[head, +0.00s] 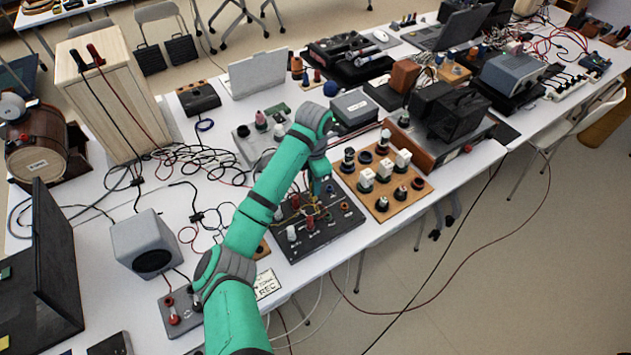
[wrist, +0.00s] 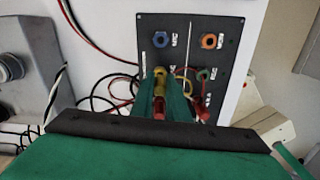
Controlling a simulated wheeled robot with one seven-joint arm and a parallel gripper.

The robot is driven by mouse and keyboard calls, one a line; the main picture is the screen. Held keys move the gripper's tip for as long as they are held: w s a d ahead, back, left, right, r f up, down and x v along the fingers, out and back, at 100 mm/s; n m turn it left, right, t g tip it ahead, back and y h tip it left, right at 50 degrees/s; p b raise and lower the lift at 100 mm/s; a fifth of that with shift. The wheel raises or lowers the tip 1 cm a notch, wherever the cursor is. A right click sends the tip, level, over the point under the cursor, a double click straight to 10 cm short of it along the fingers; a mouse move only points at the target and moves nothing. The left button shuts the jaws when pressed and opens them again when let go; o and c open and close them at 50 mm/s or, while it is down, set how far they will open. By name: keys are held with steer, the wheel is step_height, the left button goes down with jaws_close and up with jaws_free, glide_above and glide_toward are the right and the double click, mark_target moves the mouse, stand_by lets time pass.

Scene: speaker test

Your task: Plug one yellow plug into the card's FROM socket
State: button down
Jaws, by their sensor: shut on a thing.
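A black socket panel (head: 335,228) lies on the white table in the middle of the head view, with thin yellow and red leads on it. My gripper (head: 318,190) reaches down over the panel's back part. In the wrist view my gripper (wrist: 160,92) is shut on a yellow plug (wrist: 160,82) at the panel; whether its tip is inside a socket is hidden. A blue socket (wrist: 161,40), an orange socket (wrist: 211,41) and a grey-green socket (wrist: 203,74) show beyond. A small card (head: 266,284) lies in front of the panel; its text is partly hidden and FROM is not readable.
A wooden board with white and black connectors (head: 382,178) stands close to the panel's right. A grey speaker box (head: 150,243) is at left. Loose black cables (head: 190,160) lie behind my arm. The table's front edge is close to the panel.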

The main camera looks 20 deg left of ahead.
steer(key=shift+s, duration=0.15)
steer(key=shift+d+f, duration=0.15)
stand_by(0.4)
steer(key=shift+a, duration=0.2)
stand_by(0.6)
steer(key=shift+d, duration=0.15)
steer(key=shift+a, duration=0.2)
stand_by(0.3)
steer(key=shift+d+f, duration=0.15)
steer(key=shift+f, duration=0.75)
steer(key=c, duration=1.6)
jaws_free()
steer(key=shift+c, duration=0.2)
steer(key=shift+r, duration=0.1)
